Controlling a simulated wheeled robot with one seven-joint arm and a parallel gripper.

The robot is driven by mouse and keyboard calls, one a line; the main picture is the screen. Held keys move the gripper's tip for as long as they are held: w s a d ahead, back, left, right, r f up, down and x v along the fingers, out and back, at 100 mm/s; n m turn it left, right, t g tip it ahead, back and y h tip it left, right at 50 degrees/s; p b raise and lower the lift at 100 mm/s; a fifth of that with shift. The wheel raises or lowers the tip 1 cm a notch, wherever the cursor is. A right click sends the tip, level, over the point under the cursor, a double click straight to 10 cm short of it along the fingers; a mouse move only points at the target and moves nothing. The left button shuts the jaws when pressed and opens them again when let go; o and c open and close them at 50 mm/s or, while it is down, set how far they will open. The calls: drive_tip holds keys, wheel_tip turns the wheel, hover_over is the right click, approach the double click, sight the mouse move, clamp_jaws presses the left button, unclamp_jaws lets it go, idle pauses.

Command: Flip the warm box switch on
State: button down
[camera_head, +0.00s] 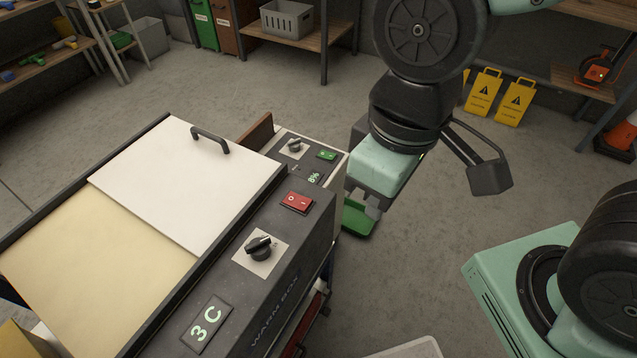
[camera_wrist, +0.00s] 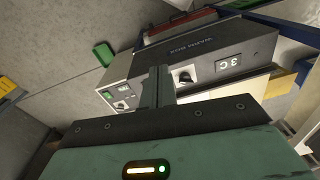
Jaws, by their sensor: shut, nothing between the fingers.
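The warm box (camera_head: 262,290) is a dark-fronted unit with a "WARM BOX" label; it also shows in the wrist view (camera_wrist: 240,42). Its red rocker switch (camera_head: 297,202), marked O and I, sits on the sloped top panel beyond a black knob (camera_head: 260,248). The display (camera_head: 206,322) reads 3 C. My gripper (camera_head: 370,208) is shut and empty, to the right of the switch in the head view and apart from it. In the wrist view my fingers (camera_wrist: 158,78) point towards the panel, left of the knob; the red switch is not visible there, apparently behind the fingers.
Behind the warm box stands a second unit with a green switch (camera_head: 326,155), a knob (camera_head: 295,146) and an 8% display (camera_head: 314,177). A pale lid with a handle (camera_head: 211,139) covers part of the warm box. Yellow signs (camera_head: 515,102) stand at the back right.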

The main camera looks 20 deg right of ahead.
drive_tip(key=n+g+h+p, duration=0.15)
drive_tip(key=n+p, duration=0.45)
drive_tip(key=n, duration=1.3)
hover_over(306, 205)
drive_tip(key=w+a, duration=0.2)
wheel_tip(306, 205, down, 8)
drive_tip(key=shift+s+d+f+t, duration=0.1)
drive_tip(key=shift+s+d+t, duration=0.05)
drive_tip(key=shift+d+t, duration=0.1)
drive_tip(key=shift+f, duration=0.1)
drive_tip(key=f, duration=0.4)
drive_tip(key=s+f+p, duration=0.1)
drive_tip(key=f, duration=0.4)
drive_tip(key=d+f+p, duration=0.1)
drive_tip(key=f, duration=0.3)
drive_tip(key=shift+s+d+f, duration=0.1)
drive_tip(key=shift+s+f, duration=0.05)
drive_tip(key=shift+f, duration=0.2)
drive_tip(key=shift+f, duration=0.1)
